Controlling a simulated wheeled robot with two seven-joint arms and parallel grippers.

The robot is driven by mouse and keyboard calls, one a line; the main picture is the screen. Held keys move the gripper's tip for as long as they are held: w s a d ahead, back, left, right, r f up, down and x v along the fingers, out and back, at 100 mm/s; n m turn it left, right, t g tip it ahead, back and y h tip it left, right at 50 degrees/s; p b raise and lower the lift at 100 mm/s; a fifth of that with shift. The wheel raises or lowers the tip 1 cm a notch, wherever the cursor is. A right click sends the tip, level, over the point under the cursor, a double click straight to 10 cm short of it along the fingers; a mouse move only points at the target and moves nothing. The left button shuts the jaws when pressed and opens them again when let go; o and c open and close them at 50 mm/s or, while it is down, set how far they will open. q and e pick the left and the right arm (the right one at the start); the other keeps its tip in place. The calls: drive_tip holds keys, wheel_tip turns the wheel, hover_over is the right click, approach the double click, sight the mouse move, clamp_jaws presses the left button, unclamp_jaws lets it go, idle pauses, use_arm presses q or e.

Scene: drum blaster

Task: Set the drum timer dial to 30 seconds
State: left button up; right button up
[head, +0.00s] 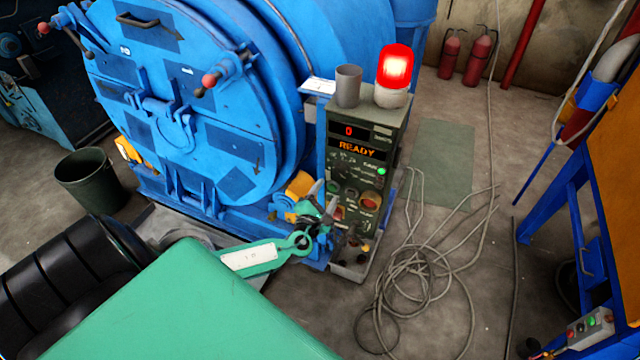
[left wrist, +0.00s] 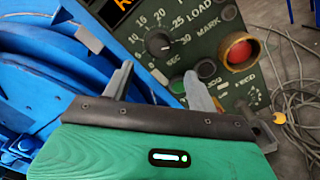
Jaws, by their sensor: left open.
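The timer dial (left wrist: 158,43) is a black round knob on the green control panel, with numbers from 10 to 30 and "SEC" around it in the left wrist view. A pale mark on the knob faces towards the 30 side, but its exact setting is too small to tell. The control box (head: 385,138) shows a red 0 and "READY" in the head view. My left gripper (head: 326,192) is at the panel's left side. In the left wrist view its two fingers (left wrist: 158,72) are apart and empty, just below the dial. My right gripper is not in view.
The blue drum blaster (head: 190,110) stands directly left of the panel. A red emergency button (left wrist: 240,51) sits right of the dial, with a green button (left wrist: 178,85) below. A lit red beacon (head: 394,68) and grey cup (head: 348,86) top the box. Cables (head: 415,280) lie right.

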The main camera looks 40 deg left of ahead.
use_arm(q)
drive_tip(key=shift+v, duration=2.05)
drive_tip(key=s+f+n+g, duration=0.3)
drive_tip(key=s+f+n, duration=0.35)
drive_tip(key=f, duration=0.45)
drive_tip(key=s+a+f+n+g, duration=0.1)
drive_tip(key=s+f+n+g, duration=0.45)
drive_tip(key=f, duration=0.55)
drive_tip(key=s+f+n+g, duration=0.2)
drive_tip(key=s+f+n, duration=0.5)
drive_tip(key=f, duration=0.4)
drive_tip(key=s+d+f+n+g+h, duration=0.1)
drive_tip(key=s+d+f+n+g, duration=0.1)
drive_tip(key=s+d+f+n, duration=0.2)
drive_tip(key=s+d+f+n+g+h, duration=0.2)
drive_tip(key=s+d+f+n, duration=0.3)
drive_tip(key=s+n, duration=0.5)
drive_tip(key=s+d+f+n+g+h, duration=0.1)
drive_tip(key=s+d+f+n, duration=0.4)
drive_tip(key=s, duration=0.9)
drive_tip(key=n+g, duration=0.1)
drive_tip(key=n, duration=0.1)
drive_tip(key=shift+s+f+n, duration=0.35)
drive_tip(key=shift+s+n, duration=0.05)
drive_tip(key=shift+c, duration=0.2)
